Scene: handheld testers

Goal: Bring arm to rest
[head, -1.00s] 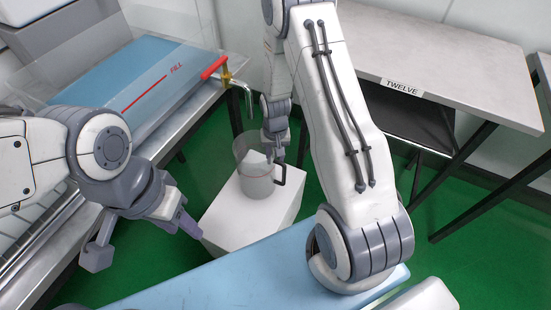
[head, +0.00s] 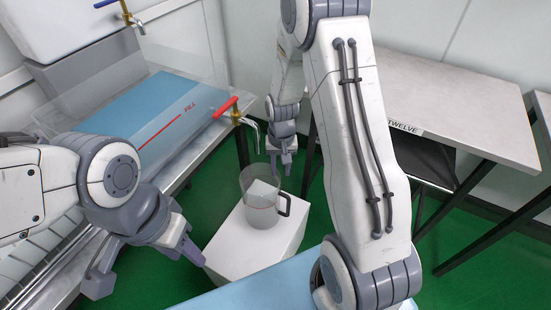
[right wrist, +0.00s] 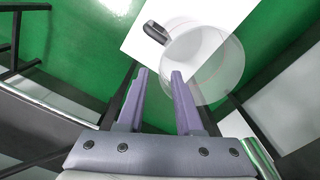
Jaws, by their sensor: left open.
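A clear jug (head: 262,198) with a dark handle stands upright on a white block (head: 262,245). My right gripper (head: 281,168) is just above and behind the jug. In the right wrist view its two purple fingers (right wrist: 154,75) are apart with nothing between them, and the jug (right wrist: 215,65) is beyond the fingertips, its dark handle turned toward the upper left. My left gripper (head: 196,255) is at the left of the block, open and empty, pointing down to the right.
A tank with a blue inside and a red FILL line (head: 163,131) is on the left bench, with a red-handled tap (head: 236,108) near the jug. A grey table labelled TWELVE (head: 440,95) stands at the right. A light blue surface (head: 255,285) is in front.

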